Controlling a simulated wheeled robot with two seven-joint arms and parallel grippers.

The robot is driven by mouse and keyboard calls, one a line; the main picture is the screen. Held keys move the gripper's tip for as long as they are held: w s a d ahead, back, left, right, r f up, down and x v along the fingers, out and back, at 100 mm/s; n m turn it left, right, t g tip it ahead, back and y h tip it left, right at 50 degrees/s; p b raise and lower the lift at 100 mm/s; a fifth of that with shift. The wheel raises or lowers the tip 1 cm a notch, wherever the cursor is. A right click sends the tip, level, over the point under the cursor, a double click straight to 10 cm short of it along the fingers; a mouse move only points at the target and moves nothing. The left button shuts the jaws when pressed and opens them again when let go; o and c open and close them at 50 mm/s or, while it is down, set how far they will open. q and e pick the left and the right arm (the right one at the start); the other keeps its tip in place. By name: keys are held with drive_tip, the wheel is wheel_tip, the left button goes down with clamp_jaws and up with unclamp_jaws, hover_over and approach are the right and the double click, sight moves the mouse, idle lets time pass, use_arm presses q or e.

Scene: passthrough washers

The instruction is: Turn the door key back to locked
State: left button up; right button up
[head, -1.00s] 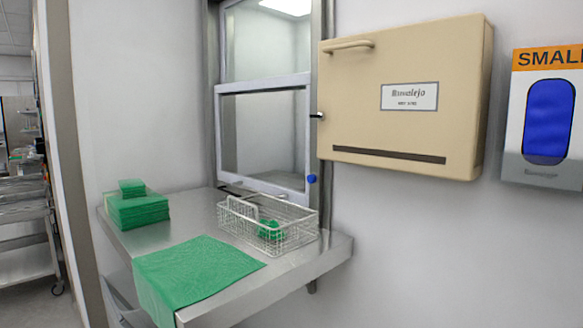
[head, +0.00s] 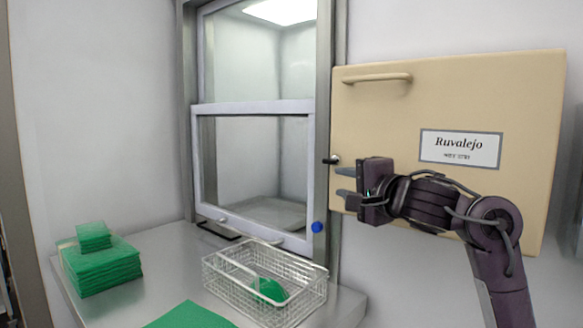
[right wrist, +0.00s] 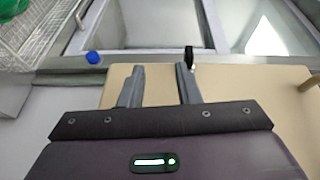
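The small dark key (head: 331,160) sticks out at the steel frame of the hatch (head: 327,100), by the left edge of the beige cabinet (head: 380,130). In the right wrist view the key (right wrist: 189,54) shows as a black tab just beyond one fingertip. My right gripper (head: 340,181) is open and empty, its fingers pointing left, slightly below the key. In the right wrist view its two fingers (right wrist: 160,68) are apart, with the key nearly in line with the right-hand finger. I cannot tell whether that finger touches it. My left gripper is out of view.
A blue knob (head: 317,227) sits low on the frame. A wire basket (head: 230,286) with a green item stands on the steel shelf (head: 165,255). Green folded cloths (head: 103,268) are stacked at left. The glass sash (head: 250,107) is lowered.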

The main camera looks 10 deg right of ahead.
sight(334, 163)
drive_tip(key=r, duration=0.1)
drive_tip(key=s+r, duration=0.1)
drive_tip(key=r, duration=0.1)
drive_tip(key=shift+r+m+t, duration=0.2)
drive_tip(key=shift+m+t, duration=0.1)
drive_tip(key=shift+d+r, duration=0.1)
drive_tip(key=shift+r, duration=0.05)
drive_tip(key=p+x, duration=0.2)
drive_tip(key=x, duration=0.4)
drive_tip(key=shift+w, duration=0.5)
drive_tip(key=shift+a+f, duration=0.2)
clamp_jaws()
